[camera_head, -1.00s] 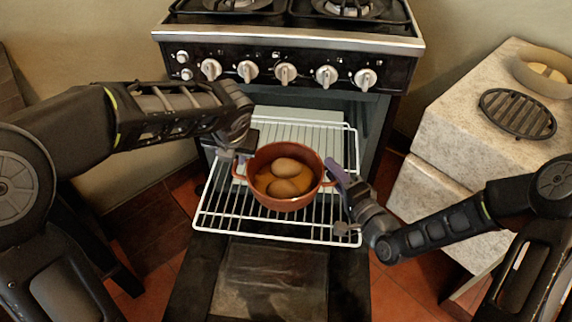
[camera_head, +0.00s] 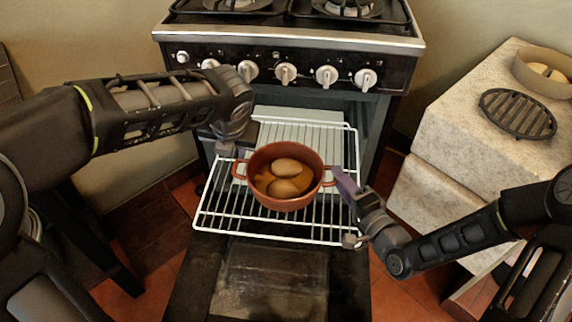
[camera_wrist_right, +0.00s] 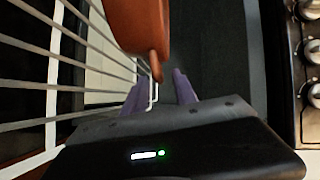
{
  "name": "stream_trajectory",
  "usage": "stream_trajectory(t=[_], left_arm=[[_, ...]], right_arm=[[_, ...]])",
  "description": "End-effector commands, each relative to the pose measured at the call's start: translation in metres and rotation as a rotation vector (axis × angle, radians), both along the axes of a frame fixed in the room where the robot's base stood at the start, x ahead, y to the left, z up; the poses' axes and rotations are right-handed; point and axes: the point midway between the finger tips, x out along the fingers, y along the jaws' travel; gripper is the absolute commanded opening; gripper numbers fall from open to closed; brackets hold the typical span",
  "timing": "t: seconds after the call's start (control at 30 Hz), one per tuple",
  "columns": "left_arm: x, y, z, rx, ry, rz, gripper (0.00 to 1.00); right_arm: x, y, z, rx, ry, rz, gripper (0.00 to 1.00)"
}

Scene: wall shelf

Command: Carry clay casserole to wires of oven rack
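The clay casserole (camera_head: 285,203) is a reddish-brown pot with two side handles, holding two brown egg-like things and orange-yellow contents. It appears upright on the white wires of the pulled-out oven rack (camera_head: 240,220); its base contact is hidden. My right gripper (camera_head: 342,178) has purple fingers beside the right handle. In the right wrist view, those fingers (camera_wrist_right: 160,85) are apart, with the casserole's handle (camera_wrist_right: 157,68) just at their tips. My left gripper (camera_head: 230,152) is by the left handle, slightly behind it; its fingers are too obscured to tell their opening.
The black oven door (camera_head: 270,285) hangs open below the rack. The stove front with knobs (camera_head: 285,73) stands behind. A pale stone counter (camera_head: 455,130) at the right bears a dark round grate (camera_head: 517,113) and a beige bowl (camera_head: 545,75).

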Motion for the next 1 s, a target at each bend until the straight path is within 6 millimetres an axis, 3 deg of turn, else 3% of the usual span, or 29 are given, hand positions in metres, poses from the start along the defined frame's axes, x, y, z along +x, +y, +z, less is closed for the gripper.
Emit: stream_trajectory(t=[0.13, 0.3, 0.83, 1.0], left_arm=[[0.000, 0.000, 0.000, 0.000, 0.000, 0.000, 0.33], [0.000, 0.000, 0.000, 0.000, 0.000, 0.000, 0.33], [0.000, 0.000, 0.001, 0.000, 0.000, 0.000, 0.33], [0.000, 0.000, 0.018, 0.000, 0.000, 0.000, 0.33]], right_arm=[[-0.021, -0.013, 0.002, -0.001, 0.001, -0.002, 0.33], [-0.033, -0.020, 0.004, 0.000, 0.000, 0.000, 0.33], [-0.035, -0.020, 0.005, 0.000, 0.000, 0.001, 0.33], [-0.034, -0.020, 0.022, 0.001, -0.001, 0.001, 0.33]])
